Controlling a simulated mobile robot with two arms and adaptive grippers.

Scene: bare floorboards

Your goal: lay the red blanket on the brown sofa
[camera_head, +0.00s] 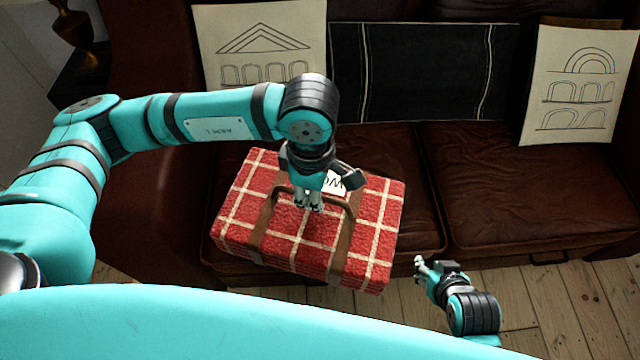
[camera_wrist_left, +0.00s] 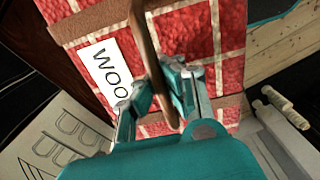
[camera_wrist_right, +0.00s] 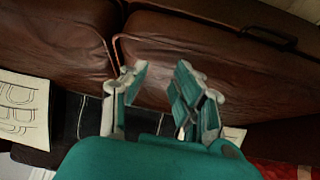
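The red blanket (camera_head: 300,235) is a folded red-and-white checked bundle with brown straps, a brown handle and a white label. It is in front of the left seat of the brown sofa (camera_head: 520,185) in the head view and overlaps its front edge. I cannot tell whether it touches the seat. My left gripper (camera_head: 309,205) is over the middle of the blanket, with the handle (camera_wrist_left: 150,50) between its fingers and its pads closed against it. My right gripper (camera_head: 420,265) is open and empty, right of the blanket near the sofa's front.
Two pale cushions with building drawings (camera_head: 262,45) (camera_head: 578,85) and a dark cushion (camera_head: 425,70) lean on the sofa back. The right seat is clear. Bare floorboards (camera_head: 540,300) lie in front. A dark vase (camera_head: 73,30) stands at the far left.

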